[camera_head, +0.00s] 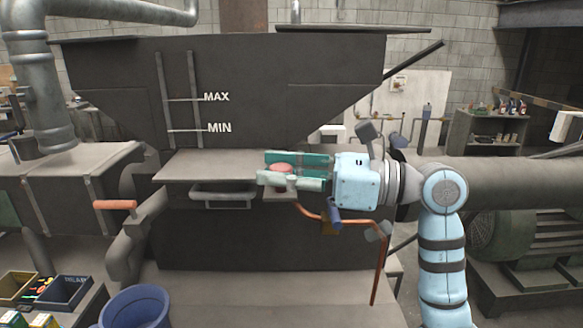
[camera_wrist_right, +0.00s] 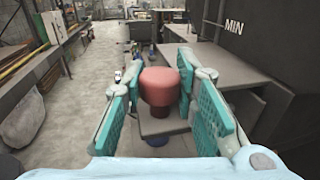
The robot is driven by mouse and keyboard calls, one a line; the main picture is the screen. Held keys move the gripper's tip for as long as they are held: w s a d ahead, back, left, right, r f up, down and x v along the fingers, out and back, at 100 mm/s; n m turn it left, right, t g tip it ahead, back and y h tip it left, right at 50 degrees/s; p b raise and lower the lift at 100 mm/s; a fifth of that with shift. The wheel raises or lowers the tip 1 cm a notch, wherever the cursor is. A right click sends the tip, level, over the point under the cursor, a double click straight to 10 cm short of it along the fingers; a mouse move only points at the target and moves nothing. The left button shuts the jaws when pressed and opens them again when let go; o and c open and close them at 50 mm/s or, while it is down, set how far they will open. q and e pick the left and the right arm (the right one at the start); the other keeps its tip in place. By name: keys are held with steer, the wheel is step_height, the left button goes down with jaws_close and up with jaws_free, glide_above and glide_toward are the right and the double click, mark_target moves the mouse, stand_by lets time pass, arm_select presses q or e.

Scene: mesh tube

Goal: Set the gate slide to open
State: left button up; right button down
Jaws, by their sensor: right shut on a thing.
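My right gripper (camera_head: 292,172) reaches in from the right, level with the ledge under the dark hopper (camera_head: 270,100). Its teal-padded fingers are closed around a red knob (camera_head: 281,169). In the right wrist view the knob (camera_wrist_right: 160,87) sits between the two fingers on a short dark red stem above a small grey plate (camera_wrist_right: 163,122). A flat grey plate (camera_head: 205,166), perhaps the gate slide, lies below the hopper with a grey bar handle (camera_head: 222,198) under its front edge. The fingers hide part of the knob. My left gripper is not in view.
An orange handle (camera_head: 115,204) sticks out at the left. A copper pipe (camera_head: 379,265) runs down below my right gripper. A blue bucket (camera_head: 136,308) and parts bins (camera_head: 66,291) stand at lower left. A green motor (camera_head: 500,222) stands at the right.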

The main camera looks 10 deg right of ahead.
steer(key=shift+s, duration=0.2)
steer(key=c, duration=1.2)
jaws_free()
steer(key=shift+s+a, duration=0.15)
steer(key=shift+s, duration=0.2)
steer(key=shift+c, duration=0.2)
steer(key=shift+w, duration=0.25)
steer(key=shift+d+f, duration=0.1)
steer(key=shift+d, duration=0.3)
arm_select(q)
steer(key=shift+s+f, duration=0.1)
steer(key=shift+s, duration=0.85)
arm_select(e)
steer(key=v, duration=1.1)
steer(key=shift+s, duration=0.15)
